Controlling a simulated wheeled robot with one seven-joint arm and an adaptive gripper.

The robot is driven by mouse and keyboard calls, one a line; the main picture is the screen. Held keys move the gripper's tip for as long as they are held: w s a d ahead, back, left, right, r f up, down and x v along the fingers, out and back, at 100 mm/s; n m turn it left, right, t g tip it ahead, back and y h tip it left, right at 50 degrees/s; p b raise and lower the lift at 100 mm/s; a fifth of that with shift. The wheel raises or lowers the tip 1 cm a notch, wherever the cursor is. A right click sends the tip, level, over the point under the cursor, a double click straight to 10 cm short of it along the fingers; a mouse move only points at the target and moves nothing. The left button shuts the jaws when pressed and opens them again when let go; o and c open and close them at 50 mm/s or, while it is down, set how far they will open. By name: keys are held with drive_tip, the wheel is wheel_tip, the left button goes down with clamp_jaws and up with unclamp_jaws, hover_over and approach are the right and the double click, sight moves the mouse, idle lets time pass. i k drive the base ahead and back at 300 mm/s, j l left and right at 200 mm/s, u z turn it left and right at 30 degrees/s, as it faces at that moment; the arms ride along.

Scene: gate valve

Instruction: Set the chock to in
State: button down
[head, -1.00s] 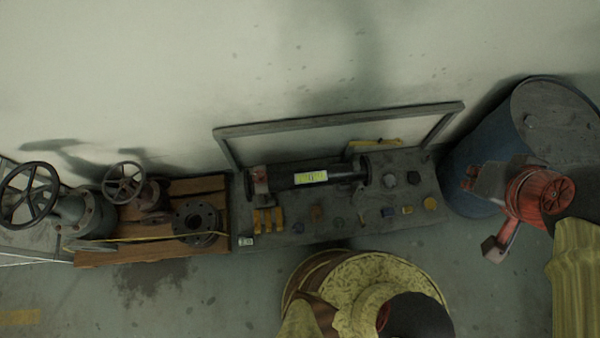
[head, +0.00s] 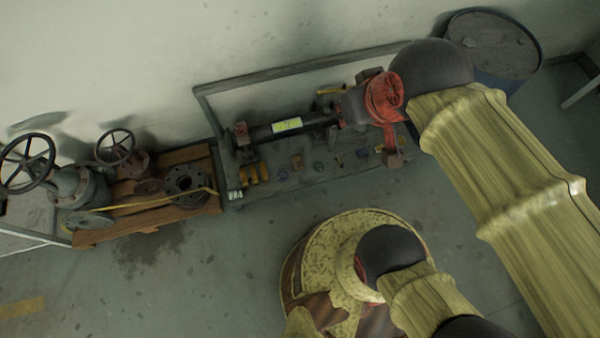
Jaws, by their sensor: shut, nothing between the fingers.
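My gripper (head: 347,108) is shut and empty. It is over the right end of a dark horizontal cylinder (head: 290,127) with a yellow label on the bench, and hides that end. I cannot tell whether it touches the cylinder. Yellow blocks (head: 254,173) stand below the cylinder's left end, and a yellow piece (head: 330,90) shows behind its right part. I cannot tell from this view which of these is the chock or how it is set.
Small coloured parts (head: 297,161) lie along the front of the grey bench (head: 270,195). A metal frame (head: 290,68) rises behind it. Handwheel valves (head: 28,163) and a wooden pallet (head: 150,226) stand at the left. A blue drum (head: 495,45) stands at the back right.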

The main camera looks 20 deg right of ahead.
sight(298, 160)
drive_tip(key=i+j+z, duration=0.2)
drive_tip(key=j+z, duration=0.15)
drive_tip(key=j, duration=0.35)
drive_tip(key=i+j+z, duration=0.1)
drive_tip(key=j+z, duration=0.3)
drive_tip(key=j, duration=0.3)
drive_tip(key=j+z, duration=0.35)
drive_tip(key=j, duration=0.4)
